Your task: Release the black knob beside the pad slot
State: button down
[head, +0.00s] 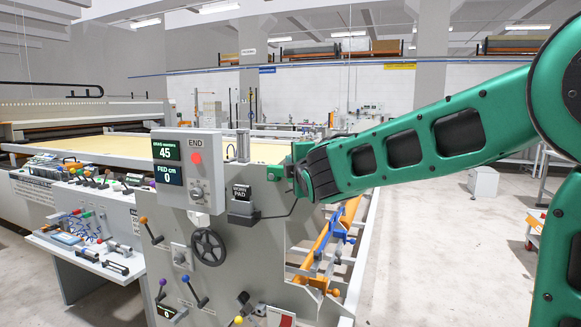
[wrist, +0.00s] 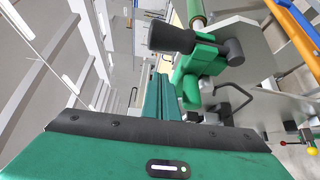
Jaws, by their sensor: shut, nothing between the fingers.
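The pad slot (head: 242,195), a dark box with a small white-lettered PAD label, is on the upper right of the grey machine panel (head: 225,250). A thin black bent rod runs right from its ledge. I cannot make out a separate black knob beside the slot in the head view. My gripper (head: 273,173) is shut and empty, above and right of the slot and apart from it.
A control box (head: 188,170) with displays and a red button is left of the slot. A black handwheel (head: 208,247) and ball-ended levers are lower on the panel. Blue and orange rails (head: 335,245) stand to the right. Open floor (head: 430,255) lies beyond them.

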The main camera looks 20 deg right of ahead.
jog(key=shift+s+d+r, duration=0.15)
jog(key=shift+s+d, duration=0.25)
jog(key=shift+d, duration=0.45)
jog(key=shift+s+d+r, duration=0.15)
jog(key=shift+s+d, duration=0.2)
jog(key=shift+d, duration=0.45)
